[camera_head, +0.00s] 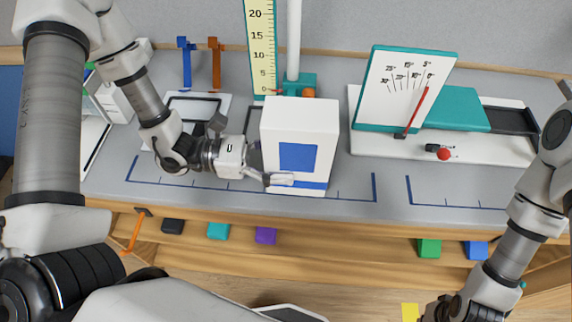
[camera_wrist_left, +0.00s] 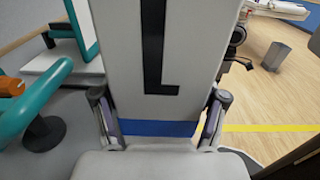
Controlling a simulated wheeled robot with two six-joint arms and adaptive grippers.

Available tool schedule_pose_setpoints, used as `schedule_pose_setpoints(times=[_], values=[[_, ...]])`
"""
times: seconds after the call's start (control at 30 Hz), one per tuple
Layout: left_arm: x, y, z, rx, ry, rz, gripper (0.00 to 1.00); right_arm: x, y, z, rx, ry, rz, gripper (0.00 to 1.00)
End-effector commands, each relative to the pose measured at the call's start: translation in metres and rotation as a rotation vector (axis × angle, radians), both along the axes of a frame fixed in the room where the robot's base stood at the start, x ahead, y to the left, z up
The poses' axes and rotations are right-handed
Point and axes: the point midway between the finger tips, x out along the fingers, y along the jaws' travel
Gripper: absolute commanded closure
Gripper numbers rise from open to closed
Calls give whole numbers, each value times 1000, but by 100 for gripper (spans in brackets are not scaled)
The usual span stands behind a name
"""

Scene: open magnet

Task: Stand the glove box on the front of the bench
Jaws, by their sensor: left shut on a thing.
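The glove box (camera_head: 318,125) is a white upright box with a blue panel and a blue band at its base. It is at the front of the grey bench (camera_head: 340,207), over the blue marked line; I cannot tell whether its base touches the bench. My left gripper (camera_head: 272,168) comes from the left and is shut on the box low down. In the left wrist view the box (camera_wrist_left: 155,25) fills the middle, showing a black L-shaped mark, with a finger on each side. My right arm shows at the lower right, but its gripper is out of frame.
Behind the box stand a yellow ruler (camera_head: 262,45) and a white post (camera_head: 293,40). A teal-edged angle board (camera_head: 405,85) with a red pointer is to the right. Blue (camera_head: 186,65) and orange (camera_head: 215,65) holders stand back left. Several coloured blocks sit below the bench's front edge.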

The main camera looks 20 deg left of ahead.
Motion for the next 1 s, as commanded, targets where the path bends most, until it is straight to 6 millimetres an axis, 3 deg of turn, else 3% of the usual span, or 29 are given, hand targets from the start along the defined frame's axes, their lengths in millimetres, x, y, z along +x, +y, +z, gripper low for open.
schedule_pose_setpoints(times=[0.13, 0.33, 0.67, 0.7, 0.73, 0.77, 1.0], values=[[18, 3, -1, 0, -1, -2, 79, -1, 0, 8, 0, 1, 0, 100], [16, 2, -34, -2, 3, 0, 79, -1, 0, 15, 0, 1, 0, 100], [16, 2, -40, -2, -1, 0, 79, -1, 0, 8, 0, 1, 0, 100], [16, 2, -39, -1, 0, 0, 17, -1, 0, 10, 0, 2, 0, 100], [16, 2, -39, -1, 0, 0, 6, -1, 0, 10, 0, 2, 0, 100], [16, 2, -39, -1, 0, 0, 3, -1, 0, 10, 0, 2, 0, 100], [16, 2, -39, -1, 0, 0, 3, -1, 0, 10, 0, 1, 0, 100]])
